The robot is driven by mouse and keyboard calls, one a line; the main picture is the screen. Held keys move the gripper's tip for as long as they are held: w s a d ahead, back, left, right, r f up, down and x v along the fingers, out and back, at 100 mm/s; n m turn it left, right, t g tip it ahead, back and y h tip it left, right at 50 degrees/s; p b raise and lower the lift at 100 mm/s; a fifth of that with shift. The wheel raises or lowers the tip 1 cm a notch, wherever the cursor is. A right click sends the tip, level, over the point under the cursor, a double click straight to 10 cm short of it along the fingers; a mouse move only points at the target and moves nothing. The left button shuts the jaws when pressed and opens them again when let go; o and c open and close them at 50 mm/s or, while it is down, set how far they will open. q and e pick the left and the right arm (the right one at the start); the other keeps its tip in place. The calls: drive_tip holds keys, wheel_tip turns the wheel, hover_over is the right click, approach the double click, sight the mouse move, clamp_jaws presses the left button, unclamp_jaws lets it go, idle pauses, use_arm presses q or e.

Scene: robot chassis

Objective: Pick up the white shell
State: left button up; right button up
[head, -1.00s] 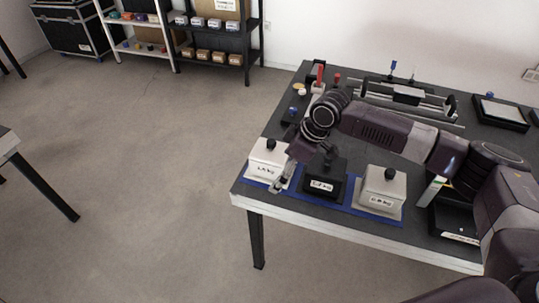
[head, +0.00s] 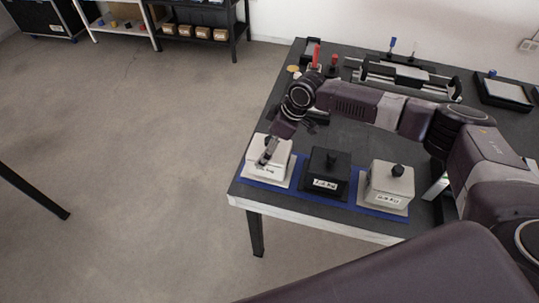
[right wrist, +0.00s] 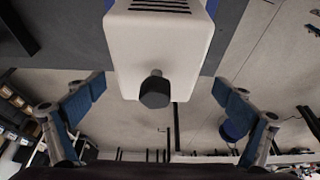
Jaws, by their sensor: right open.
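Two white shells with black knobs stand near the table's front edge: a left one (head: 281,160) and a right one (head: 389,185). A black shell (head: 325,177) stands between them. My right gripper (head: 266,152) is at the left white shell and hides part of it in the head view. In the right wrist view, my right gripper (right wrist: 159,86) is open, its blue-padded fingers spread wide. A white shell (right wrist: 160,45) and its black knob (right wrist: 155,92) show between the fingers, with gaps on both sides. My left gripper is not in view.
The shells stand on a blue mat (head: 250,181) on the dark table (head: 350,140). Red-handled tools (head: 333,65), a rail fixture (head: 405,75) and a tray (head: 502,92) lie farther back. Shelves (head: 200,32) stand at the far wall. The floor left of the table is clear.

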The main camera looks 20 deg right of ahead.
sight(262, 148)
drive_tip(key=x, duration=0.2)
drive_tip(key=shift+w+f, duration=0.3)
drive_tip(key=shift+w+a+f, duration=0.1)
drive_tip(key=shift+w+f, duration=0.05)
drive_tip(key=shift+f, duration=0.3)
drive_tip(key=c, duration=2.2)
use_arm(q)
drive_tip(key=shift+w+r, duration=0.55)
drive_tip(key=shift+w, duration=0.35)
use_arm(e)
drive_tip(key=shift+w+r, duration=0.2)
drive_tip(key=shift+r, duration=0.1)
